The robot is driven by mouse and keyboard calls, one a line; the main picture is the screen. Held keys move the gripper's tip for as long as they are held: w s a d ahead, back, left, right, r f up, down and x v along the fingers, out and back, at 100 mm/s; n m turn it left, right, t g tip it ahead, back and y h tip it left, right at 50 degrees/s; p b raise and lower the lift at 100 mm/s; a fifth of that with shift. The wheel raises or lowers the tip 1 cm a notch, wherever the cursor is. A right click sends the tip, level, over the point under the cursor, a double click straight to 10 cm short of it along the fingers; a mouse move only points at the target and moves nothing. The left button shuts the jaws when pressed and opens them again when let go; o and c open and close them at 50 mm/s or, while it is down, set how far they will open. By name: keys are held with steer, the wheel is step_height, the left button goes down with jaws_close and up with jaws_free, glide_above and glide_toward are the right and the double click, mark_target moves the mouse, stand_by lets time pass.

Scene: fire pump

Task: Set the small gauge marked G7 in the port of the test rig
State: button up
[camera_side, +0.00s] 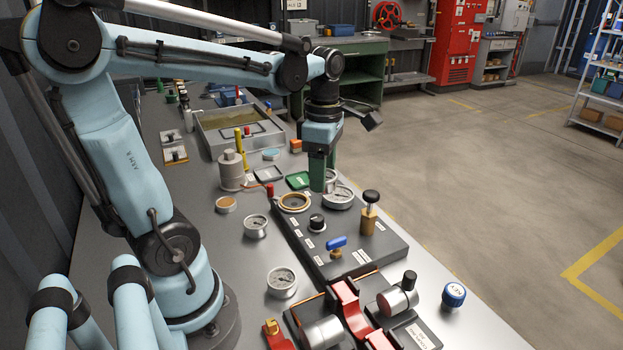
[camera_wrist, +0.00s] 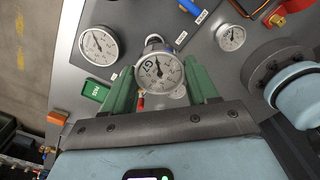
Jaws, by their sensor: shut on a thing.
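The small gauge (camera_wrist: 158,72), with a white round dial and a G7 mark, is between the green fingers of my gripper (camera_wrist: 161,74). In the side view my gripper (camera_side: 322,180) is over the far end of the dark test rig (camera_side: 379,246), largely hiding the held gauge. The rig's top carries a brass-coloured ring (camera_side: 295,202), just left of my gripper. A larger gauge (camera_side: 340,196) is at the rig's far end, close below my gripper; it also shows in the wrist view (camera_wrist: 97,45). I cannot tell whether the held gauge touches the rig.
A blue-handled valve (camera_side: 337,243), a black knob (camera_side: 317,223) and a brass fitting with a black top (camera_side: 369,212) stand on the rig. Two loose gauges (camera_side: 256,227) (camera_side: 282,282) lie left of it. A grey cylinder (camera_side: 232,171) and green plate (camera_side: 298,180) are farther back.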

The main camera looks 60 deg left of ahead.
steer(key=shift+w+a+f, duration=0.1)
steer(key=shift+a+f, duration=0.05)
steer(key=shift+a, duration=0.3)
steer(key=a+f, duration=0.2)
steer(key=a, duration=0.1)
steer(key=s+a+f, duration=0.1)
steer(key=a+f, duration=0.1)
steer(key=a, duration=0.2)
steer(key=a+f, duration=0.2)
steer(key=a, duration=0.2)
steer(key=shift+s+f, duration=0.15)
steer(key=shift+f, duration=2.2)
steer(key=shift+f, duration=0.1)
steer(key=o, duration=1.1)
